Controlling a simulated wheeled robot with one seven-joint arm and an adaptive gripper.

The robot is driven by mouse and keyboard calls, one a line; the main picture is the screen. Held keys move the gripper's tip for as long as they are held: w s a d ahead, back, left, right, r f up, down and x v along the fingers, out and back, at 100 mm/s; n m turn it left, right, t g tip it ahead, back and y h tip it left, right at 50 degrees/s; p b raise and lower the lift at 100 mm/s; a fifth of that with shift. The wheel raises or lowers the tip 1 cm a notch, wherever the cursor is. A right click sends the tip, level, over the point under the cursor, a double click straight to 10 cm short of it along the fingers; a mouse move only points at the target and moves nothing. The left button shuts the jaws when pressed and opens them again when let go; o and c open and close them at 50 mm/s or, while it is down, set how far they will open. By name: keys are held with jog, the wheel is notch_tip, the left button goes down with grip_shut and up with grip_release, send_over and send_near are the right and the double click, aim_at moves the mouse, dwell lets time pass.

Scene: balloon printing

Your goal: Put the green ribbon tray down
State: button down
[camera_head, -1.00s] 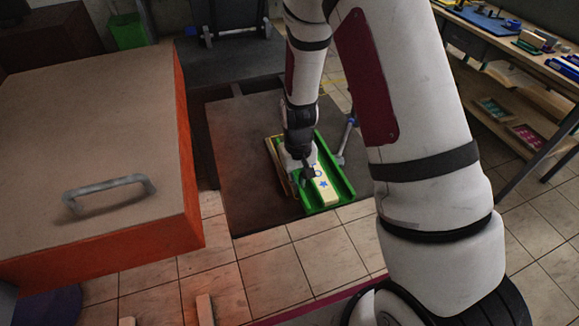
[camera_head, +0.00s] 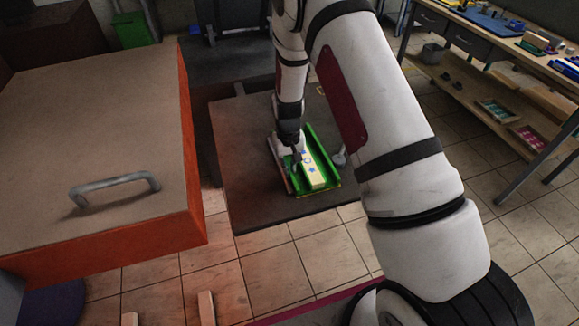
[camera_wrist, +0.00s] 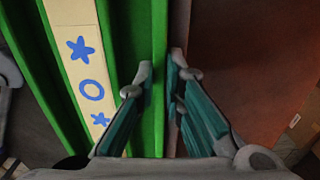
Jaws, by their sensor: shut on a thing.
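The green ribbon tray (camera_head: 329,164) is over the dark brown surface (camera_head: 250,170) in the middle of the head view. A pale strip (camera_head: 315,172) with blue stars and a ring lies in it. My gripper (camera_head: 295,153) is at the tray's left side. In the wrist view, my gripper (camera_wrist: 161,75) is shut on the tray's green side wall, with one finger on each side. The green tray (camera_wrist: 125,40) and its pale strip (camera_wrist: 85,60) fill the left of that view. I cannot tell whether the tray's underside touches the surface.
A large orange-sided block (camera_head: 188,140) with a grey handle stands at the left. A workbench with shelves (camera_head: 480,85) is at the right. A green bin (camera_head: 130,30) stands at the back. The brown surface is bare in front of and left of the tray.

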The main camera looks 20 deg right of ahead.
jog(key=c, duration=2.1)
grip_release()
jog(key=shift+f, duration=0.15)
jog(key=o, duration=0.4)
